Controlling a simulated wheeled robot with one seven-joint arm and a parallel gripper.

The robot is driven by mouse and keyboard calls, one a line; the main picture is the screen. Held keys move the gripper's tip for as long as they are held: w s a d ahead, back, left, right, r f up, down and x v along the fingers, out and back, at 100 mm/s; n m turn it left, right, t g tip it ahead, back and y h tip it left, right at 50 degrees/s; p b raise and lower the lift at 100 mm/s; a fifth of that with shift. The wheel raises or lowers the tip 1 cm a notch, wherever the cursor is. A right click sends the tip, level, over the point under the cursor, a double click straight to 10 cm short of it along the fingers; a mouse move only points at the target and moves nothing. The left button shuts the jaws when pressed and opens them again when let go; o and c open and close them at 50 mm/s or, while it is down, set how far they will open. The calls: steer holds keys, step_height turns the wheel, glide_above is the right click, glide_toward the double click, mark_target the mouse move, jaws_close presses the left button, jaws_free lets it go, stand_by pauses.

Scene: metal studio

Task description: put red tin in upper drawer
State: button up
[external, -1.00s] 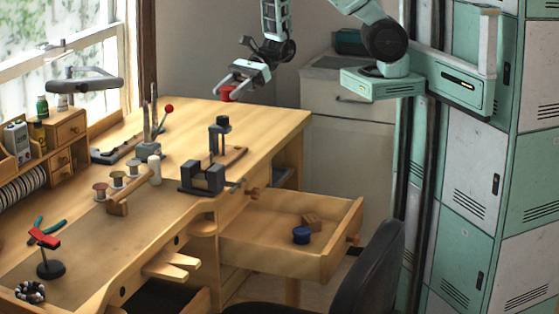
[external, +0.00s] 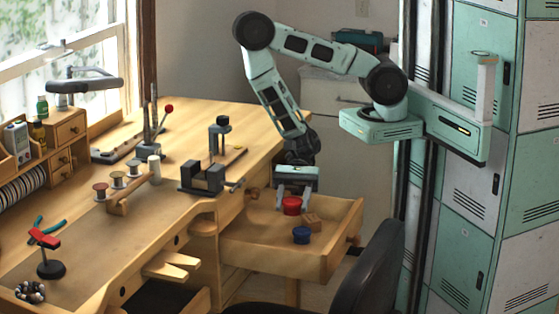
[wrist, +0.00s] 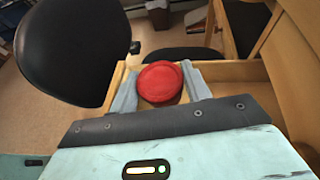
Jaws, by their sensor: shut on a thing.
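The red tin (external: 292,205) is a short round tin at the back of the open upper drawer (external: 262,250). My gripper (external: 292,200) points down over the drawer and is shut on the tin. In the wrist view the tin (wrist: 161,82) sits between the two grey fingers, with the wooden drawer wall (wrist: 240,71) just beyond. I cannot tell whether the tin touches the drawer floor.
A blue tin (external: 301,235) and a small wooden block (external: 312,220) lie in the drawer near the red tin. A dark chair (external: 370,270) stands close to the drawer's front right. The workbench top (external: 255,135) holds a vise (external: 203,178) and other tools.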

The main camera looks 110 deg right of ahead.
steer(key=shift+f+b, duration=1.25)
steer(key=shift+f, duration=3.4)
steer(key=shift+f, duration=0.15)
steer(key=shift+f+b, duration=0.5)
steer(key=o, duration=1)
steer(key=shift+d, duration=0.1)
steer(key=shift+c, duration=0.2)
